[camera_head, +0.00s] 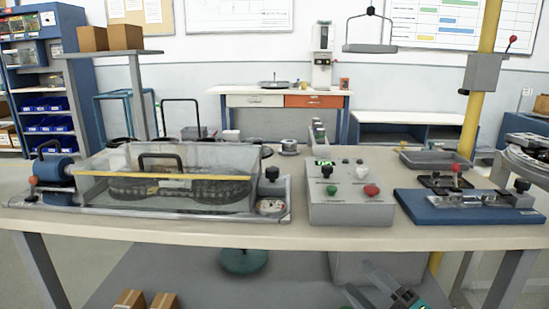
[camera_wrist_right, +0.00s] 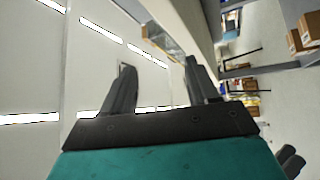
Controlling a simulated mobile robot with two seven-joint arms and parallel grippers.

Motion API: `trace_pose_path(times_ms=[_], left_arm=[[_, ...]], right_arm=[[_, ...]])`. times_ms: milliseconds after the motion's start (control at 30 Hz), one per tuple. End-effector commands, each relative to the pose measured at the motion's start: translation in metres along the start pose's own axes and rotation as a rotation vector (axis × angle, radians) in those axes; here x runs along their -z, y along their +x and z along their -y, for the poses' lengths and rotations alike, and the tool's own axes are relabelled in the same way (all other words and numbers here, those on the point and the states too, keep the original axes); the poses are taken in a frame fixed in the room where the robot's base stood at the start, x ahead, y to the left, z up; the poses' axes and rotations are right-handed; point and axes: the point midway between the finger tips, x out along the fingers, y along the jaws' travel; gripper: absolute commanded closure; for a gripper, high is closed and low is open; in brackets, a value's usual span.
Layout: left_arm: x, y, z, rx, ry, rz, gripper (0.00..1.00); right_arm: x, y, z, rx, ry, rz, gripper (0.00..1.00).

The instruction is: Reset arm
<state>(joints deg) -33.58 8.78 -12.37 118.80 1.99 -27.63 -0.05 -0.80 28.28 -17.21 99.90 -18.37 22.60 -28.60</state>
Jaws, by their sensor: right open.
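My right gripper (camera_head: 358,278) is at the bottom edge of the head view, right of the middle, in front of the table and below its top. Its fingers point up and to the left. In the right wrist view its two dark fingers (camera_wrist_right: 158,66) stand well apart with nothing between them. Behind them in that view are the ceiling with bright light strips and, to the right, shelving. My left gripper does not show in the head view.
The workbench (camera_head: 300,236) spans the head view. A yellow post (camera_head: 477,110) rises at the right.

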Motion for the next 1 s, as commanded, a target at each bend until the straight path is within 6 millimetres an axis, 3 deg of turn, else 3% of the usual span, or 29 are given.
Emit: trace_pose_path(times_ms=[33,200,367,500,700,1000], left_arm=[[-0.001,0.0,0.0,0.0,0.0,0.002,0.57],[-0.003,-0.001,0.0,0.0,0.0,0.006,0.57],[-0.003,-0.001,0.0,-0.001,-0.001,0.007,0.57],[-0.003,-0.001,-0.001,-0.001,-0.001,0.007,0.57],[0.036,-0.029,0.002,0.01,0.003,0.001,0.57],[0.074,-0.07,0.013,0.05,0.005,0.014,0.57]], right_arm=[[0.004,-0.014,0.022,0.028,0.172,0.111,0.41],[0.016,-0.068,0.086,0.121,0.679,0.467,0.41],[0.043,-0.121,0.133,0.191,1.049,0.748,0.41],[0.075,-0.167,0.163,0.242,1.323,0.977,0.41],[0.079,-0.161,0.122,0.236,1.307,0.992,0.41],[0.086,-0.159,0.063,0.222,1.278,1.016,0.41]])
